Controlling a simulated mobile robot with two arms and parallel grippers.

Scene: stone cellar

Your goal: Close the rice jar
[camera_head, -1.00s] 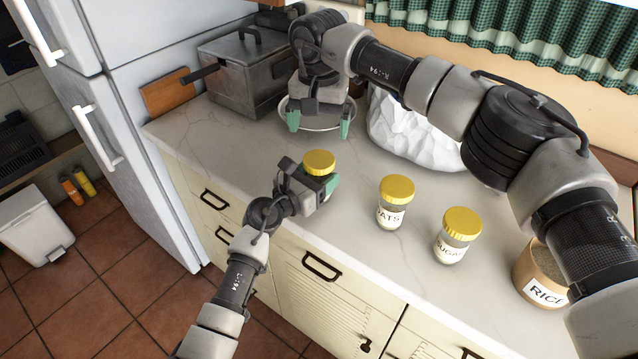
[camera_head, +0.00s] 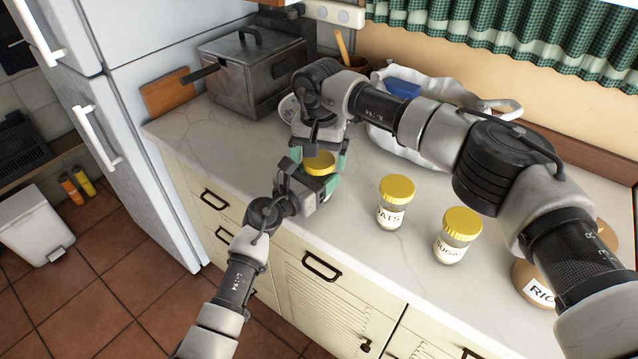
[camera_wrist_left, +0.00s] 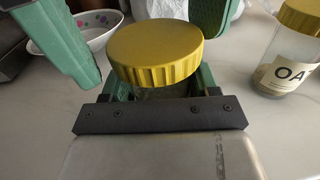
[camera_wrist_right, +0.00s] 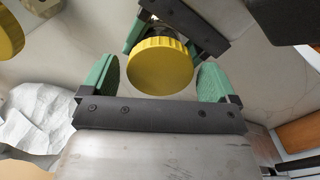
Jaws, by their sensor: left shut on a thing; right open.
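The rice jar (camera_head: 533,284), a wide tan container with a "RICE" label, stands at the counter's right end. My right arm hides much of it, including its mouth. My left gripper (camera_head: 308,179) is shut on a small glass jar with a yellow lid (camera_head: 319,162) above the counter's front part; its glass (camera_wrist_left: 160,92) shows below the lid in the left wrist view. My right gripper (camera_head: 319,157) is open just above and behind that lid. In the right wrist view its fingers (camera_wrist_right: 156,80) stand on both sides of the lid, with gaps.
The oats jar (camera_head: 395,200) and sugar jar (camera_head: 457,237), both yellow-lidded, stand right of the grippers. Behind are a white bag (camera_head: 385,143), a metal pot (camera_head: 245,80) and a bowl (camera_wrist_left: 98,38). A tan round piece (camera_head: 607,233) shows behind my right arm. The front left counter is clear.

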